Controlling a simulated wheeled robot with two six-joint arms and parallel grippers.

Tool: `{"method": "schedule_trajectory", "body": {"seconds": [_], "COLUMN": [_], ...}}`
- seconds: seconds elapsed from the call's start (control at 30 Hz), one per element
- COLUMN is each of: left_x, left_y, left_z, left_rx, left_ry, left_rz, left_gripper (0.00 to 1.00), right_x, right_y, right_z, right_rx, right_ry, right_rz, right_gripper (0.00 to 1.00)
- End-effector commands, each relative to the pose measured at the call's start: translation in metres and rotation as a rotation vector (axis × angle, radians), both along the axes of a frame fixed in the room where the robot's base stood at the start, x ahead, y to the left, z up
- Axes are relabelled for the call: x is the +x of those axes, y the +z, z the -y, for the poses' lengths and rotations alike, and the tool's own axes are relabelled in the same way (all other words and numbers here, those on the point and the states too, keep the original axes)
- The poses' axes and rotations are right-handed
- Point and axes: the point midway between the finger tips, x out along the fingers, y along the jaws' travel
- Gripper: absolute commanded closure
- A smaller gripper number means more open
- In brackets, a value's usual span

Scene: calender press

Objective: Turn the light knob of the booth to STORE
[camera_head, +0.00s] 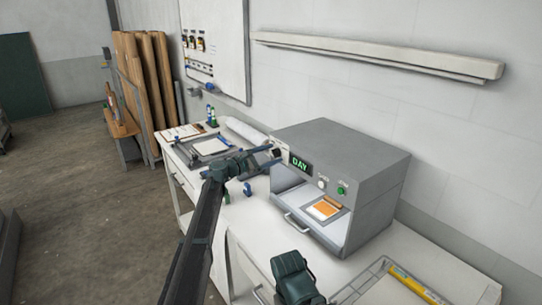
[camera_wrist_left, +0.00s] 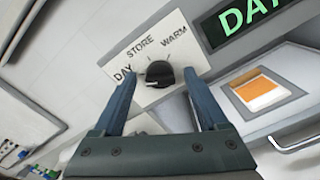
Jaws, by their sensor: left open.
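The booth (camera_head: 345,160) is a grey box on the white bench, with an open lit bay. Its green display (camera_head: 300,163) reads DAY; it also shows in the left wrist view (camera_wrist_left: 248,20). The black light knob (camera_wrist_left: 158,74) sits on a white plate marked DAY, STORE and WARM. Its exact pointer direction is hard to tell. My left gripper (camera_head: 272,156) is at the booth's front left. In the left wrist view its open blue fingers (camera_wrist_left: 160,92) stand either side of the knob, with visible gaps. In the head view the gripper hides the knob.
The booth front also has a white button (camera_head: 322,184), a green button (camera_head: 341,190) and a handle. An orange and white card (camera_head: 323,209) lies in the bay. A tray (camera_head: 385,285) is at the front right. Part of my right arm shows at the bottom.

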Motion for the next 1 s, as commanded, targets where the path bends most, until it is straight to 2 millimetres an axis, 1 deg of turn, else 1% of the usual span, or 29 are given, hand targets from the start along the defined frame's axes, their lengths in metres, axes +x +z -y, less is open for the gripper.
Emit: {"method": "schedule_trajectory", "body": {"seconds": [0.13, 0.17, 0.3, 0.37, 0.4, 0.57, 0.6, 0.8, 1.0], "left_x": [-0.0001, -0.0001, -0.0003, -0.0003, -0.0003, -0.0003, -0.0003, -0.0005, -0.0007], "left_y": [0.0, 0.0, 0.0, 0.0, 0.0, 0.0, 0.0, -0.0001, -0.0003], "left_z": [0.0001, 0.0001, 0.0, 0.0, 0.0, 0.0, 0.0, 0.0, 0.0], "left_rx": [0.0, 0.0, 0.0, 0.0, 0.0, 0.0, 0.0, 0.007, 0.05], "left_ry": [0.0, 0.0, 0.0, 0.0, 0.0, -0.001, -0.001, -0.001, -0.001], "left_rz": [0.0, 0.0, 0.0, 0.0, 0.0, 0.0, 0.0, 0.009, 0.068], "left_gripper": [0.24, 0.26, 0.52, 0.62, 0.7, 0.98, 1.0, 1.0, 1.0], "right_x": [0.0, 0.0, 0.0, 0.0, 0.0, 0.0, 0.0, 0.0, 0.0], "right_y": [0.0, 0.0, 0.0, 0.0, 0.0, 0.0, 0.0, -0.0001, -0.0003], "right_z": [0.0, 0.0, 0.0, 0.0, 0.0, 0.0, 0.0, 0.0, 0.0], "right_rx": [0.0, 0.0, 0.0, 0.0, 0.0, 0.0, 0.0, 0.0, 0.0], "right_ry": [0.0, 0.0, 0.0, 0.0, 0.0, 0.0, 0.0, 0.0, 0.0], "right_rz": [0.0, 0.0, 0.0, 0.0, 0.0, 0.0, 0.0, 0.0, 0.0], "right_gripper": [0.48, 0.48, 0.48, 0.48, 0.48, 0.48, 0.48, 0.48, 0.48]}}
